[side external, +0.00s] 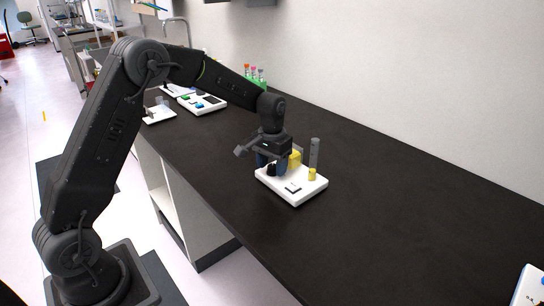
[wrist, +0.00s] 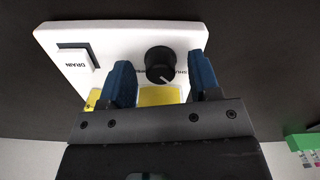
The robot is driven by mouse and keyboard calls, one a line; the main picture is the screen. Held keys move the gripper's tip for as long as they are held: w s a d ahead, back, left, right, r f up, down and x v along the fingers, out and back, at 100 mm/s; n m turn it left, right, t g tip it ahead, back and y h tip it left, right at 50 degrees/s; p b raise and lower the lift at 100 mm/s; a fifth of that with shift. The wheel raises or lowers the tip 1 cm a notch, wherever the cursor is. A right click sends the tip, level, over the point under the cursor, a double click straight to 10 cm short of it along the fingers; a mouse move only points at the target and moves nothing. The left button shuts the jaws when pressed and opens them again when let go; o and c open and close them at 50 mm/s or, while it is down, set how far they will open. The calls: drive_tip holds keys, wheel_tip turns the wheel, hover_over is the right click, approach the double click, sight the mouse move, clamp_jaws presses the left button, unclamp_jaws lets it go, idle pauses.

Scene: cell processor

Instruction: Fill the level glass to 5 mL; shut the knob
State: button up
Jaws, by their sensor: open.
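The cell processor is a white base plate (side external: 294,198) on the black bench. A grey upright cylinder (side external: 314,153), perhaps the level glass, stands on it above a small yellow part (side external: 312,174); its fill level is too small to read. In the wrist view the black round knob (wrist: 160,63) with a white pointer line sits on the white plate (wrist: 120,38). My gripper (wrist: 163,82) has blue fingers and is open, one finger on each side of the knob with gaps visible. Its fingers point down at the plate in the side view (side external: 270,163).
A white DRAIN switch (wrist: 76,62) is left of the knob. A yellow block (side external: 295,158) stands on the plate behind my gripper. Other white devices (side external: 203,104) and capped tubes (side external: 255,74) stand farther back.

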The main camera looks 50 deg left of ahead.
sight(272, 167)
wheel_tip(272, 167, up, 14)
idle(0.4)
drive_tip(key=shift+f, duration=0.1)
drive_tip(key=s+d+r+m+t, duration=0.1)
drive_tip(key=s+d+r+t, duration=0.2)
drive_tip(key=s, duration=0.7)
drive_tip(key=s+d+r+m+t, duration=0.1)
drive_tip(key=s+d+r, duration=0.25)
drive_tip(key=s, duration=0.75)
drive_tip(key=s+d+f+t, duration=0.1)
drive_tip(key=s+d+f, duration=0.1)
drive_tip(key=s+f, duration=0.2)
drive_tip(key=s, duration=0.3)
drive_tip(key=shift+s+d+f+t, duration=0.15)
drive_tip(key=shift+d+f+t, duration=0.05)
drive_tip(key=shift+t, duration=0.1)
